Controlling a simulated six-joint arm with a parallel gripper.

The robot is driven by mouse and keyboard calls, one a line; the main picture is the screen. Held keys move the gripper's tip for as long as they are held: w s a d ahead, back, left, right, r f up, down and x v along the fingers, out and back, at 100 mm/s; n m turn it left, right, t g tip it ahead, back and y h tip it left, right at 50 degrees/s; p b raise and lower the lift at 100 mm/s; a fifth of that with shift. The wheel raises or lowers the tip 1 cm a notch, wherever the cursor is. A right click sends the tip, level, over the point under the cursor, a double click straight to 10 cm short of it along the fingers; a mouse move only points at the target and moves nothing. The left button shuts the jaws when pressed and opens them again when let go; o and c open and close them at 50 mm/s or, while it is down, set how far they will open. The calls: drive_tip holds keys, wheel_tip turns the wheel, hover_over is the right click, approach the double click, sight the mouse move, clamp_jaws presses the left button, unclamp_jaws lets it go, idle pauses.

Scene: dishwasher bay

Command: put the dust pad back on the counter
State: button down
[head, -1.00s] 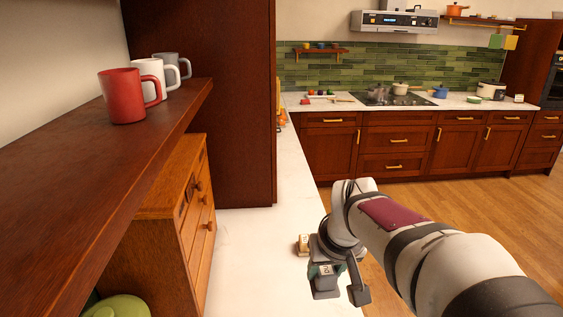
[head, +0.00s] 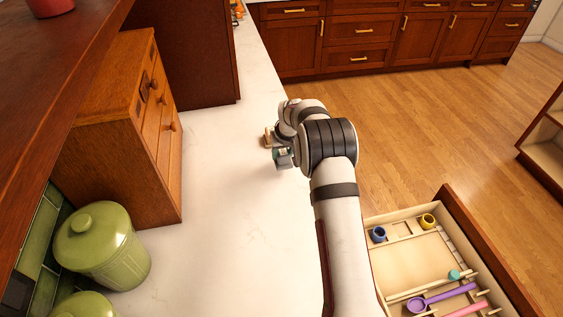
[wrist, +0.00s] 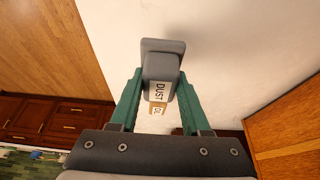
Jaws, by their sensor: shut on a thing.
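The dust pad (wrist: 160,66) is a grey block with a white label reading "DUST". In the wrist view it sits between the two green fingers of my gripper (wrist: 160,78), which is shut on it. In the head view my gripper (head: 284,155) is over the white counter (head: 220,210), near its right edge; my arm hides part of it. I cannot tell whether the pad touches the counter. A tan block (head: 267,138) with a pale label stands just beyond the pad; it also shows in the wrist view (wrist: 157,108).
A wooden cabinet with small drawers (head: 120,130) and a green lidded canister (head: 102,245) stand at the counter's left. An open drawer (head: 405,265) with cups and spoons is at lower right. The near counter is clear.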

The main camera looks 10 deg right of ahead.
sight(282, 163)
drive_tip(key=shift+w+a+f, duration=0.15)
drive_tip(key=shift+a+f, duration=0.05)
drive_tip(key=shift+f, duration=1.95)
drive_tip(key=shift+f, duration=0.1)
drive_tip(key=shift+c, duration=1.8)
unclamp_jaws()
drive_tip(key=s+a+f+v, duration=0.1)
drive_tip(key=s+v, duration=0.1)
drive_tip(key=v, duration=0.8)
drive_tip(key=s+a+v, duration=0.1)
drive_tip(key=v, duration=0.8)
drive_tip(key=s+a+r+m+g, duration=0.1)
drive_tip(key=s+a+m, duration=0.1)
drive_tip(key=s, duration=1)
drive_tip(key=s+a+r+m+g+y, duration=0.1)
drive_tip(key=s+a+g, duration=0.1)
drive_tip(key=s, duration=1)
drive_tip(key=s+a+r+m+g, duration=0.1)
drive_tip(key=s+a+m, duration=0.1)
drive_tip(key=s, duration=1)
drive_tip(key=shift+s+a+r+m+g+y, duration=0.3)
drive_tip(key=shift+s+r+g+y, duration=0.1)
